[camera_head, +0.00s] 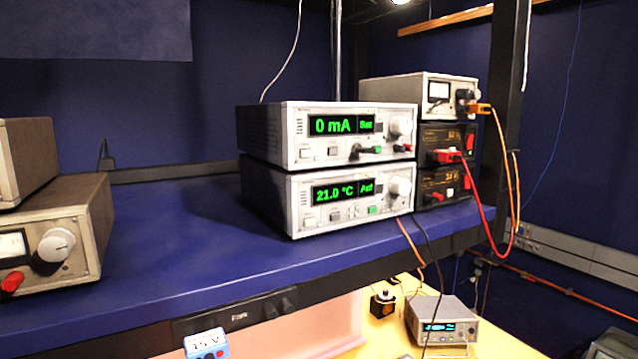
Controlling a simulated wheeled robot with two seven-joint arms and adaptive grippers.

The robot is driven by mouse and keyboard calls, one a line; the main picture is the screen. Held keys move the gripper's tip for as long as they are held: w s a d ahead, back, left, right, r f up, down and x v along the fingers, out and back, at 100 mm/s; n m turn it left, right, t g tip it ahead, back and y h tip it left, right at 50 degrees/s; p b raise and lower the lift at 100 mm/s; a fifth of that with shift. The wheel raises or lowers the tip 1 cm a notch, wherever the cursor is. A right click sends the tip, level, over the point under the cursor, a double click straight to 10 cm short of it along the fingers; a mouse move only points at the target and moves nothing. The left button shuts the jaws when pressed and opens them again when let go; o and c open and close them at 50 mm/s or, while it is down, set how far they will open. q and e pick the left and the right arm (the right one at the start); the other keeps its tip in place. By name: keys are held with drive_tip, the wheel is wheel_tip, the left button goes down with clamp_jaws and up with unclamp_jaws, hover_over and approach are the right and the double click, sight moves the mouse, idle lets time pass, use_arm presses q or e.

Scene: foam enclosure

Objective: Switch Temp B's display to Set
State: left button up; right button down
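Two grey instruments are stacked on the blue shelf. The lower one is a temperature unit (350,203); its green display (335,192) reads 21.0 °C, with what looks like "Act" in the small field at the right. It has a knob (400,188) and several small buttons below the display. No label naming it Temp B is legible. The upper unit (350,135) shows 0 mA, with a small field that seems to read "Set". Neither of my grippers is in view.
More instruments (421,90) with red and orange cables are stacked right of the pair. Old meter units (57,240) stand at the left. The blue shelf (180,245) between is clear. Below are a grey box (441,322) with a lit display and a small blue box (206,343).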

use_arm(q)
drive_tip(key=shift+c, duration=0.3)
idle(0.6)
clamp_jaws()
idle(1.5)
